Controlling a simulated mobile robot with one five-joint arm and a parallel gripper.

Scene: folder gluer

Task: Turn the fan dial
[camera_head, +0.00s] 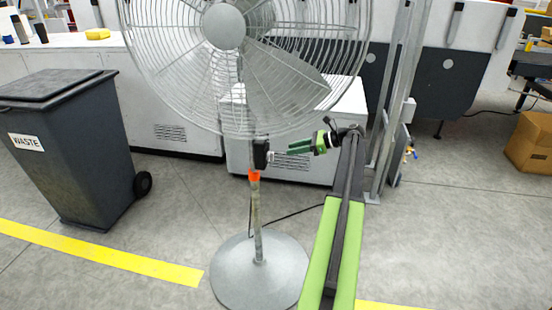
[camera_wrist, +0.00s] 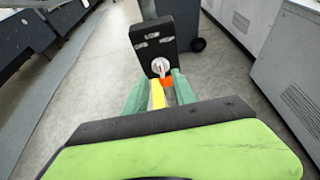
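The fan (camera_head: 225,27) stands on a round grey base, with a black control box (camera_head: 261,153) on its pole under the cage. The fan dial (camera_head: 270,157) is a small pale knob on the box's right side. In the wrist view the black box (camera_wrist: 153,36) faces me, with the round silvery dial (camera_wrist: 160,66) low on its face, bearing a thin red mark. My gripper (camera_head: 289,148) is right of the dial, pointing at it, with a small gap. In the wrist view its green fingers (camera_wrist: 159,84) are apart, one on each side below the dial, with nothing between them.
A grey waste bin (camera_head: 62,145) stands to the left. White machine housings (camera_head: 180,100) are behind the fan. A metal upright (camera_head: 386,120) is just right of my arm, and a cardboard box (camera_head: 532,142) sits far right. Yellow tape (camera_head: 110,255) crosses the mostly clear floor.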

